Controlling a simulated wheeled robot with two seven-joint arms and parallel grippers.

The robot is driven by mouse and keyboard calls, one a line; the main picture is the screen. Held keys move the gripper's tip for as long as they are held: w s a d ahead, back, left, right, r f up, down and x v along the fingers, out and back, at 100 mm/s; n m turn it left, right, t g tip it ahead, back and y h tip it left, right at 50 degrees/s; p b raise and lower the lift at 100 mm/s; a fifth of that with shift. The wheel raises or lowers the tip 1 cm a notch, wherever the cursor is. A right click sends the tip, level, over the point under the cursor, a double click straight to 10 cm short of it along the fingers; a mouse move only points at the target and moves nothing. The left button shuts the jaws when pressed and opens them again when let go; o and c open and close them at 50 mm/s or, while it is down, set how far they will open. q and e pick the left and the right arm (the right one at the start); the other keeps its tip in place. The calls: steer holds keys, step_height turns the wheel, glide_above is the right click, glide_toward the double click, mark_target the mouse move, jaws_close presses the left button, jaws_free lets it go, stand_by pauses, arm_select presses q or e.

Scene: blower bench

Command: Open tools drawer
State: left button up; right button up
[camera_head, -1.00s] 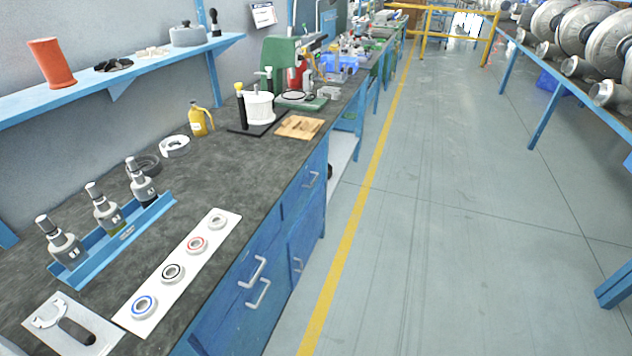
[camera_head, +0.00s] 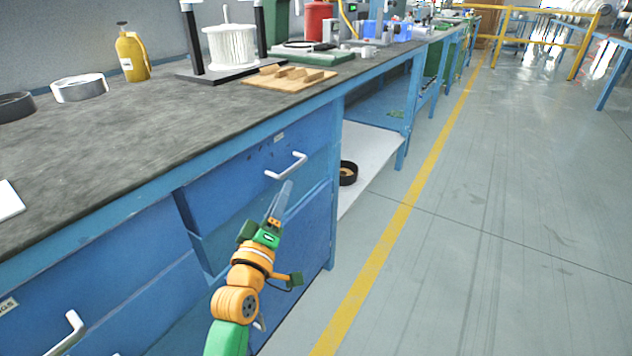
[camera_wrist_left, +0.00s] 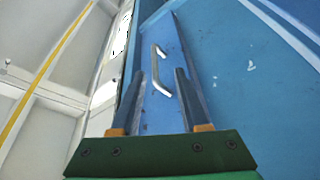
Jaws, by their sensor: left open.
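The blue drawer (camera_head: 235,180) under the bench top has a white bar handle (camera_head: 286,166) and a small label too small to read. Its front looks shut. My left gripper (camera_head: 281,200) is just below and in front of this handle, open and empty. In the left wrist view the handle (camera_wrist_left: 158,72) shows beyond and between the two open fingers (camera_wrist_left: 161,76), and contact is not visible. My right gripper is not in view.
Another drawer handle (camera_head: 66,333) is at the lower left. A blue cabinet door lies below the drawer. An open shelf (camera_head: 372,155) holds a black ring (camera_head: 347,173). A yellow bottle (camera_head: 132,55) and wooden board (camera_head: 288,80) stand on the bench. The floor to the right is clear.

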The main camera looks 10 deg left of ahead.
mark_target(291, 170)
arm_select(q)
steer(key=w, duration=0.2)
steer(key=w+r+b, duration=0.1)
steer(key=w, duration=0.1)
steer(key=w+r, duration=0.1)
steer(key=w, duration=0.1)
steer(key=shift+b, duration=0.4)
steer(key=shift+w+r, duration=0.2)
steer(key=shift+w, duration=0.3)
jaws_close()
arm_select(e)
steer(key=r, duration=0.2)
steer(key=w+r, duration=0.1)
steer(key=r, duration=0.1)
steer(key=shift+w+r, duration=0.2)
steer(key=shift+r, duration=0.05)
